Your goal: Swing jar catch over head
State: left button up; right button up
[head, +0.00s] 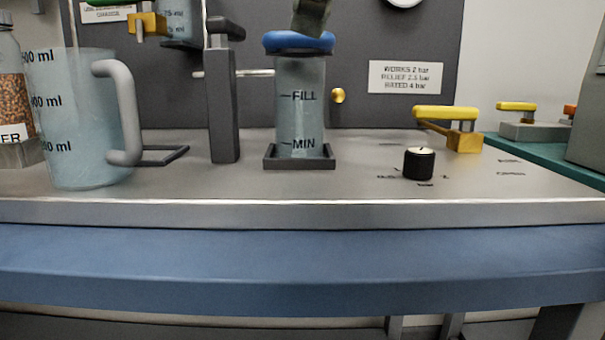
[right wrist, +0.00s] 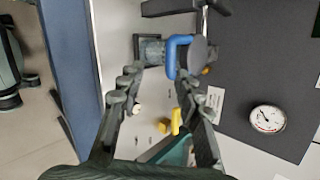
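The clear jar (head: 301,108), marked FILL and MIN, stands upright in a dark square base, with a blue head (head: 300,42) on top. The blue head (right wrist: 172,57) also shows in the right wrist view. The dark catch (head: 223,95) is a post left of the jar; its short top arm is beside the head, not over it. My right gripper (right wrist: 158,76) is open, with nothing seen between its fingers, which point toward the jar. A dark piece just above the head in the head view looks like one of its fingertips; contact cannot be told. My left gripper is not in view.
A measuring jug (head: 75,120) with a grey handle stands left of the catch. A black knob (head: 419,163) and a yellow-handled valve (head: 463,140) are on the right. A dark panel (head: 350,55) rises behind. The bench front between jug and knob is clear.

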aim_at(221, 29)
jog(key=k+l, duration=0.2)
jog(key=k, duration=0.25)
jog(key=k+l, duration=0.2)
jog(key=k, duration=0.3)
jog(key=k+l, duration=0.2)
jog(key=k, duration=0.25)
